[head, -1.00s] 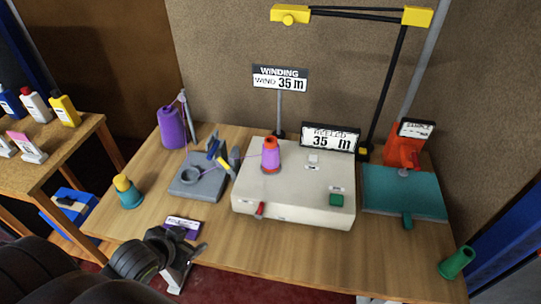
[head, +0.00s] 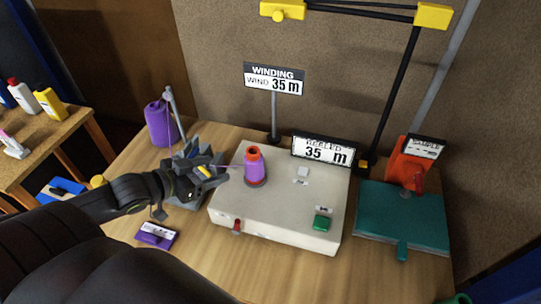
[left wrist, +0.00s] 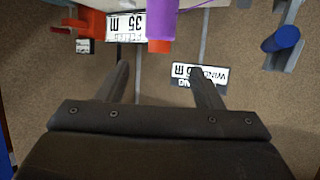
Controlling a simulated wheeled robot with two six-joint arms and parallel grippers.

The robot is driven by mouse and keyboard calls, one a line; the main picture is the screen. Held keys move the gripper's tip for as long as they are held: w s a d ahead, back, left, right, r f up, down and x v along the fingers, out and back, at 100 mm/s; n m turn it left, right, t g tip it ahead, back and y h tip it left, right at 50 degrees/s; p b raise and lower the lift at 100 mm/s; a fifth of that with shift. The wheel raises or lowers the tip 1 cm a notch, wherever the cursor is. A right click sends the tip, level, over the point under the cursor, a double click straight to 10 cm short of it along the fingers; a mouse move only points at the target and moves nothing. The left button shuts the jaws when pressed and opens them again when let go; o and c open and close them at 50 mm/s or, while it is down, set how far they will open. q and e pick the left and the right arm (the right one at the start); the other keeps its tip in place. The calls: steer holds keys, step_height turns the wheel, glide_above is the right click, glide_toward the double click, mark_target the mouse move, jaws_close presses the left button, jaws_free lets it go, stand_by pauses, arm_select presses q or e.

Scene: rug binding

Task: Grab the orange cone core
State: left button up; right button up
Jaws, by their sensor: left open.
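The orange cone core (head: 253,153) stands upright on the cream winding machine (head: 290,222), wound with purple yarn around its middle. Its orange top and a little orange at its base show. In the left wrist view, upside down, the orange end (left wrist: 159,46) and purple yarn (left wrist: 165,18) appear at the top, beyond the gap between my fingers. My left gripper (head: 216,178) is open and empty, just left of the cone and apart from it. It also shows in the left wrist view (left wrist: 162,80). My right gripper is not in view.
The grey yarn-guide stand (head: 190,203) is partly hidden behind my left gripper. A purple spool (head: 160,124) stands behind it. The "WINDING 35 m" sign (head: 274,78) and a 35 m display (head: 323,150) stand behind the cone. A teal board (head: 400,220) lies at right.

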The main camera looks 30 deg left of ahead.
mark_target(249, 157)
arm_select(q)
steer(key=b+x, duration=0.1)
steer(key=x, duration=0.3)
steer(key=b+x, duration=0.1)
steer(key=x, duration=0.3)
steer(key=b+x, duration=0.1)
steer(key=x, duration=0.3)
steer(key=shift+w+d+r, duration=0.15)
steer(key=shift+w+d, duration=0.05)
steer(key=shift+w, duration=0.25)
steer(key=x, duration=0.3)
steer(key=shift+w+d+p, duration=0.1)
steer(key=shift+w+p, duration=0.1)
steer(key=shift+p, duration=0.2)
steer(key=shift+w+d+f, duration=0.1)
steer(key=shift+w+f, duration=0.1)
steer(key=shift+w, duration=0.15)
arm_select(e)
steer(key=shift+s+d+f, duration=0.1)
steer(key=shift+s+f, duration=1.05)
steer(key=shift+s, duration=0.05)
